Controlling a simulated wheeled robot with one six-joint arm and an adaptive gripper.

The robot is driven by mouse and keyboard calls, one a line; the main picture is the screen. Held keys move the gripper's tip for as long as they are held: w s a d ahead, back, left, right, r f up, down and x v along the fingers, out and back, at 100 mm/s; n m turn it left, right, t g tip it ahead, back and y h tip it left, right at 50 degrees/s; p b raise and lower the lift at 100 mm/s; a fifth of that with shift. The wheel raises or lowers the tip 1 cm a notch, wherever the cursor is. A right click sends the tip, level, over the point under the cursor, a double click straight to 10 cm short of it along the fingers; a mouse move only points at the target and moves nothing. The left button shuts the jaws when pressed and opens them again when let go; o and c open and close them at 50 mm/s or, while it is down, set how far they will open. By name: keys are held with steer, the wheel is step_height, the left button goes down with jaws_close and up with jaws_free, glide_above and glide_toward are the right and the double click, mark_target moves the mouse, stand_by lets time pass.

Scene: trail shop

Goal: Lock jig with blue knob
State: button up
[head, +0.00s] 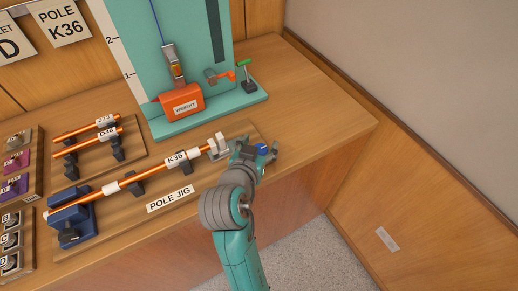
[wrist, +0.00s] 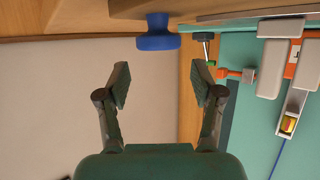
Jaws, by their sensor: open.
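The blue knob (head: 262,149) is at the right end of the pole jig (head: 190,190), partly hidden by my gripper in the head view. In the wrist view the blue knob (wrist: 158,36) stands at the top middle, with a wide round head. My gripper (wrist: 161,82) is open and empty, its two fingers apart and the knob just beyond their tips, not between them. In the head view my gripper (head: 266,156) is at the jig's right end. An orange pole (head: 149,174) labelled K36 lies along the jig, from a blue clamp (head: 71,222) to a grey-white holder (head: 217,147).
A teal stand (head: 208,104) with an orange WEIGHT block (head: 181,103) is behind the jig. Two more orange poles (head: 86,133), J73 and D48, lie on a rack at left. The bench top (head: 320,110) is clear at right.

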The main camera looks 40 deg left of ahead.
step_height(320, 180, up, 7)
steer(key=shift+r, duration=0.2)
stand_by(0.6)
